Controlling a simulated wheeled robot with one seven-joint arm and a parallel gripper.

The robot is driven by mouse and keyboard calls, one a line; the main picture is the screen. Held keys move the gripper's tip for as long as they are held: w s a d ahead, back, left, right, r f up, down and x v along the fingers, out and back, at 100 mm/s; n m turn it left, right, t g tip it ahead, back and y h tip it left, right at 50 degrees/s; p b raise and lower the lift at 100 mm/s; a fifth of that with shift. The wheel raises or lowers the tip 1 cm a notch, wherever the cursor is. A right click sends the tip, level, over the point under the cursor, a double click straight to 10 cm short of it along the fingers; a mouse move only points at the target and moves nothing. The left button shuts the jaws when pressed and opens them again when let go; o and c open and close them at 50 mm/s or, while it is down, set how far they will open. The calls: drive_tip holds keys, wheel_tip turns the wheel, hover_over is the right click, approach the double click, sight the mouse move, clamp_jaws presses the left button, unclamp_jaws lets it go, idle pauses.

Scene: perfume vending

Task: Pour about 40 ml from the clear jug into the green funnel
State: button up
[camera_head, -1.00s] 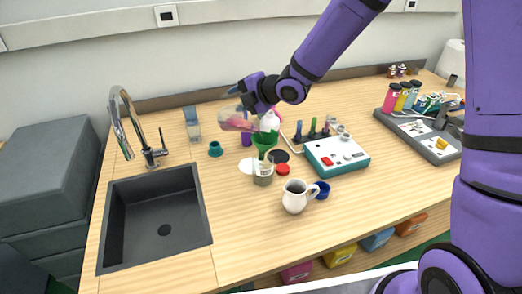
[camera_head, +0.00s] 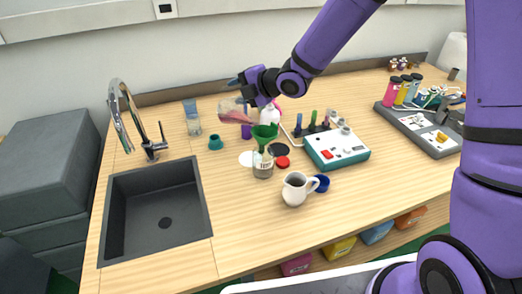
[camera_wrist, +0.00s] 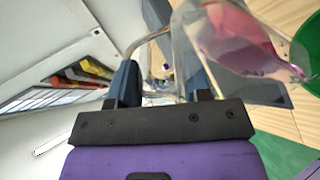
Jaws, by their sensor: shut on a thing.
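The clear jug (camera_head: 230,110) holds pink liquid and is tilted, its mouth toward the green funnel (camera_head: 265,131). My gripper (camera_head: 243,84) is shut on the jug, apparently at its handle, above and left of the funnel. In the wrist view, the jug (camera_wrist: 215,30) is beside my gripper (camera_wrist: 160,85), with pink liquid reaching toward its lip. Part of the funnel (camera_wrist: 309,48) shows by that lip. I cannot tell whether a stream is falling. The funnel sits upright in the mouth of a glass bottle (camera_head: 263,168), whose contents are hard to make out.
A teal-and-white device (camera_head: 337,147) is right of the bottle. A glass (camera_head: 192,120), teal piece (camera_head: 215,142) and sink (camera_head: 155,200) lie left. The front right counter is clear.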

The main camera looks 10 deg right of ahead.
drive_tip(key=shift+s+d+r+t+y, duration=0.2)
drive_tip(key=shift+r+t+y, duration=0.1)
drive_tip(key=shift+y, duration=0.1)
idle(1.0)
drive_tip(key=shift+d+f, duration=0.1)
idle(0.7)
drive_tip(key=shift+w+a+h, duration=0.15)
drive_tip(key=shift+a+h, duration=0.15)
drive_tip(key=shift+a, duration=0.05)
drive_tip(key=shift+w+a+f+g+h, duration=0.4)
drive_tip(key=shift+a+g+h, duration=0.1)
drive_tip(key=shift+g, duration=0.1)
drive_tip(key=shift+w+a+r+g+h, duration=0.2)
drive_tip(key=shift+w+g+h, duration=0.1)
drive_tip(key=shift+g+h, duration=0.15)
drive_tip(key=shift+a+f+g+h, duration=0.15)
drive_tip(key=shift+f+g+h, duration=0.1)
drive_tip(key=shift+h, duration=0.1)
drive_tip(key=shift+w, duration=0.15)
drive_tip(key=shift+a+f+g+b, duration=0.2)
drive_tip(key=shift+f+g+b, duration=0.1)
drive_tip(key=shift+f+b, duration=0.2)
